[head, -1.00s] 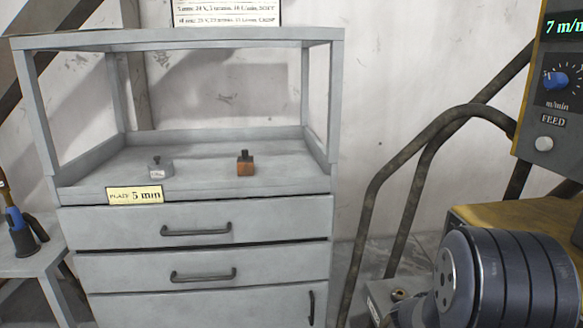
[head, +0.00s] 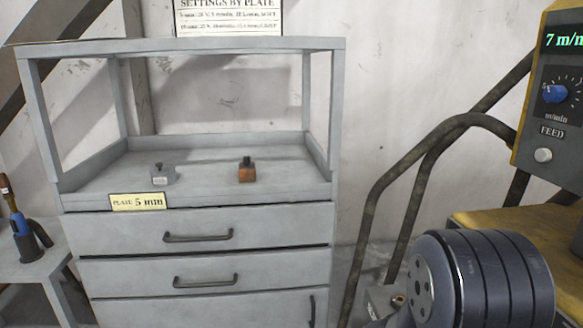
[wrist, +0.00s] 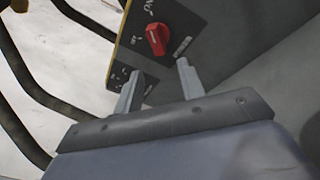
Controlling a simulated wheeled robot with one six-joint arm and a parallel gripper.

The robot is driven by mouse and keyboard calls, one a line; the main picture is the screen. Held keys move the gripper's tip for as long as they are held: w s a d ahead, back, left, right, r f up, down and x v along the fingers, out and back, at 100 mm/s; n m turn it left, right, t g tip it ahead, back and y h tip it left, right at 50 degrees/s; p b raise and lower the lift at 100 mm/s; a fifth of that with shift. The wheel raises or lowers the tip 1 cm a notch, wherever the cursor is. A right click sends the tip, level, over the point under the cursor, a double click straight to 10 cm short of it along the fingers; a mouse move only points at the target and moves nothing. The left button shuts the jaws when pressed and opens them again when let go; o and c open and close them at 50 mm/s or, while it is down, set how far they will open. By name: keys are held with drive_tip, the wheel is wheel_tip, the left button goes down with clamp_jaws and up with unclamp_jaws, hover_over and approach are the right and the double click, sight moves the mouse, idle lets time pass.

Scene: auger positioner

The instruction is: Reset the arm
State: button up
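My gripper (wrist: 158,85) shows in the wrist view with its two grey fingers apart and nothing between them. Beyond the fingertips is a dark panel with a red rotary knob (wrist: 157,38), which looks apart from the fingers. In the head view the large dark ribbed cylinder (head: 490,280) at the lower right is part of my arm. My fingers are outside the head view.
A grey drawer cabinet (head: 195,228) stands ahead, with a small grey block (head: 163,175) and an orange-brown block (head: 247,172) on its shelf. A yellow control box (head: 550,100) with a blue knob (head: 555,93) is at right. Dark curved rails (head: 400,200) stand between.

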drive_tip(key=w+d+n+g+y+p, duration=0.1)
drive_tip(key=d+n+p, duration=0.5)
drive_tip(key=p, duration=0.3)
drive_tip(key=shift+w+d+n+g+p, duration=0.35)
drive_tip(key=shift+d+n+g+p, duration=0.05)
drive_tip(key=shift+d, duration=0.15)
idle(0.7)
drive_tip(key=shift+y, duration=0.3)
drive_tip(key=shift+s+a, duration=0.1)
